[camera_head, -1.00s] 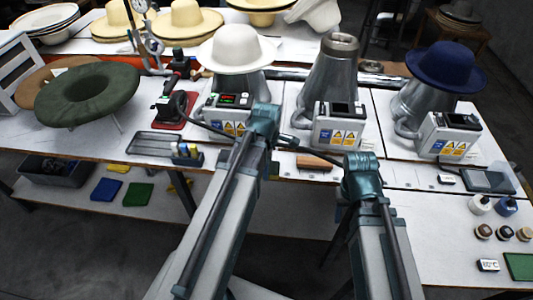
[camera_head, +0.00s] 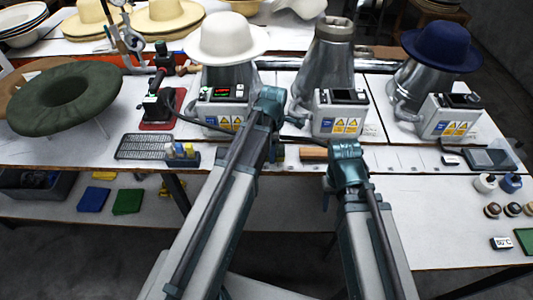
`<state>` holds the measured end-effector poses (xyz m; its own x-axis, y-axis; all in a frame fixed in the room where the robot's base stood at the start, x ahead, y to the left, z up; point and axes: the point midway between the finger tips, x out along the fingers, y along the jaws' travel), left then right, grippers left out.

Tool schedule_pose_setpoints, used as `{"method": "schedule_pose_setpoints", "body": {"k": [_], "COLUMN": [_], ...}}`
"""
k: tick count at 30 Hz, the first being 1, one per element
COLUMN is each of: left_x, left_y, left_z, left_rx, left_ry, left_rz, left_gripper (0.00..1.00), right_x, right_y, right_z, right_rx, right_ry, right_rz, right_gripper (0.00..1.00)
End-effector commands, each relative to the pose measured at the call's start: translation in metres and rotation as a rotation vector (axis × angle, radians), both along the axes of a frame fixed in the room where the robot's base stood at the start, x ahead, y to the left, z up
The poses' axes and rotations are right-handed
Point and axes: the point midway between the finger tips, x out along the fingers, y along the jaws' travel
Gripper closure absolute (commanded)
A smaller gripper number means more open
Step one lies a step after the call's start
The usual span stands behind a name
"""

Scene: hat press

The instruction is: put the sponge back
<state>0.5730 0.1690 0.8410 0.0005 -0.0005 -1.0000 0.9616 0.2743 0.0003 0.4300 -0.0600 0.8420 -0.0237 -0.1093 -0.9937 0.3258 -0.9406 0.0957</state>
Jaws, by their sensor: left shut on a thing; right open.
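My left gripper (camera_head: 275,152) is at the front edge of the bench, largely hidden behind its own arm. It is shut on a small tan thing that barely shows; I cannot tell whether this is the sponge. My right gripper (camera_head: 345,178) is open, further right and over the bench's front edge, with its fingers mostly hidden by its arm. No other thing can be made out surely as the sponge. A brown block (camera_head: 313,154) lies on the bench between the two arms.
The bench (camera_head: 400,160) carries a white hat (camera_head: 226,38), a bare metal form (camera_head: 325,70) and a blue hat (camera_head: 441,46). A dark mesh tray (camera_head: 143,147) and a small bottle rack (camera_head: 183,160) stand left. Blue (camera_head: 93,199) and green (camera_head: 127,201) pads lie on the lower shelf.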

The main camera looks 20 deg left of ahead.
Motion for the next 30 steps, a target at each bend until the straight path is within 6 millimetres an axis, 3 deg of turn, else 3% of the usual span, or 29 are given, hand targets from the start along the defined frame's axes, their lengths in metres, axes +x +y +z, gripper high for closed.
{"method": "schedule_pose_setpoints", "body": {"k": [1,13,14,18,30], "left_x": [-0.0003,-0.0003,-0.0003,-0.0003,-0.0003], "left_y": [-0.0035,-0.0041,-0.0041,-0.0041,-0.004], "left_z": [-0.0078,-0.0095,-0.0092,-0.008,-0.0059], "left_rx": [0.0,0.0,0.0,0.0,0.0], "left_ry": [0.0,0.0,0.0,0.0,0.0], "left_rz": [0.0,0.002,0.002,0.002,0.002], "left_gripper": [0.78,0.78,0.32,0.06,0.04], "right_x": [0.0001,0.0,0.0,0.0001,0.0001], "right_y": [0.0,0.0,0.0,-0.0001,0.0], "right_z": [-0.0077,-0.0096,-0.0093,-0.008,-0.0059], "right_rx": [0.0,0.0,0.0,0.0,0.0], "right_ry": [0.0,0.0,0.0,0.0,0.0], "right_rz": [0.0,0.0,0.0,0.0,0.0], "right_gripper": [0.5,0.5,0.5,0.5,0.5]}}
